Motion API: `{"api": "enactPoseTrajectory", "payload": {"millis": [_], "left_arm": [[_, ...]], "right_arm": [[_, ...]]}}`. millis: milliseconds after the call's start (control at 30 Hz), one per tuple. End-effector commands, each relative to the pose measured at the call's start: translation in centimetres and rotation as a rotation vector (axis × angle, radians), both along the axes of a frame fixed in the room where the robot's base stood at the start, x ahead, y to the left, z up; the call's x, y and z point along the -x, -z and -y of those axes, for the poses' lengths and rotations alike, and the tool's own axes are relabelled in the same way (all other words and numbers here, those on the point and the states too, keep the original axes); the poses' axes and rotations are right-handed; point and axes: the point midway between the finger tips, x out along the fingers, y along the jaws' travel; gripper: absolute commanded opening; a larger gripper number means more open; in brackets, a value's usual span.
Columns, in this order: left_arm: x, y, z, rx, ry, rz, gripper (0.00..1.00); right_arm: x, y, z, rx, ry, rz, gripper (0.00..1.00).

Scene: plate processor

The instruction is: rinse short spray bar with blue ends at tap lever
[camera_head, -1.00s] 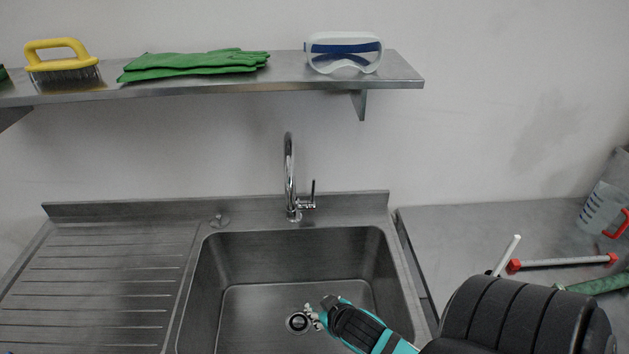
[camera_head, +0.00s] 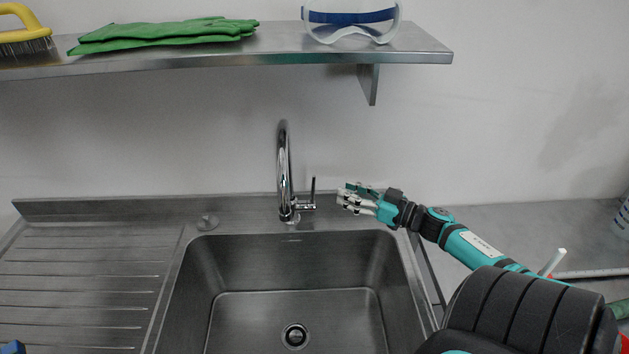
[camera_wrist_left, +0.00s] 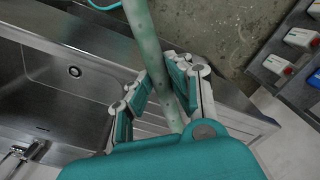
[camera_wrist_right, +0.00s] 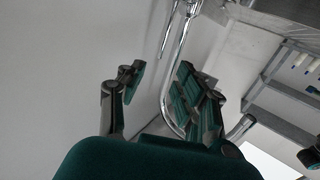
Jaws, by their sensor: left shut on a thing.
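The chrome tap (camera_head: 284,170) stands at the back edge of the sink, with its thin upright tap lever (camera_head: 313,188) on its right side. My right gripper (camera_head: 350,199) is open and empty, a little to the right of the lever and apart from it. In the right wrist view the tap spout (camera_wrist_right: 181,45) shows beyond the open fingers (camera_wrist_right: 158,92). My left gripper (camera_wrist_left: 160,98) is shut on a pale green speckled bar, the spray bar (camera_wrist_left: 146,45). Its ends are not clear in that view. A blue piece (camera_head: 12,347), perhaps a blue end, shows at the lower left of the head view.
The sink (camera_head: 300,265) is empty, with a drain (camera_head: 295,336). A ribbed drainboard (camera_head: 80,285) lies left. Above, a shelf (camera_head: 270,59) holds green gloves (camera_head: 165,33), goggles (camera_head: 352,20) and a yellow brush (camera_head: 22,32). Tubes lie on the right counter (camera_head: 530,225).

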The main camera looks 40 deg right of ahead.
Motion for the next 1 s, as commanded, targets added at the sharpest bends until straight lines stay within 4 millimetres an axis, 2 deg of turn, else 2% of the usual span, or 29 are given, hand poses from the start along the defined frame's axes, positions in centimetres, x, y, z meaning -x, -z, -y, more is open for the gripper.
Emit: {"api": "enactPoseTrajectory", "payload": {"millis": [33,300,500,700,967,1000], "left_arm": [[0.0,1.1,0.0,0.0,0.0,0.0,0.0],[0.0,5.1,0.0,0.0,0.0,0.0,0.0],[0.0,6.8,0.0,0.0,0.0,0.001,0.0],[0.0,7.3,0.0,0.0,0.0,0.001,0.0],[0.0,7.3,0.0,0.0,0.0,0.001,0.0],[0.0,7.3,0.0,0.0,0.0,0.0,0.0]], "right_arm": [[-0.9,0.4,-0.3,0.003,-0.003,0.004,0.34],[-6.2,0.5,-1.9,0.004,-0.002,0.007,0.34],[-9.0,0.3,-2.7,0.001,-0.001,0.003,0.34],[-10.1,0.1,-3.0,0.0,0.002,0.002,0.34],[-10.2,0.0,-3.0,0.0,0.002,0.0,0.34],[-10.2,0.0,-3.0,0.0,0.002,0.0,0.31]]}}
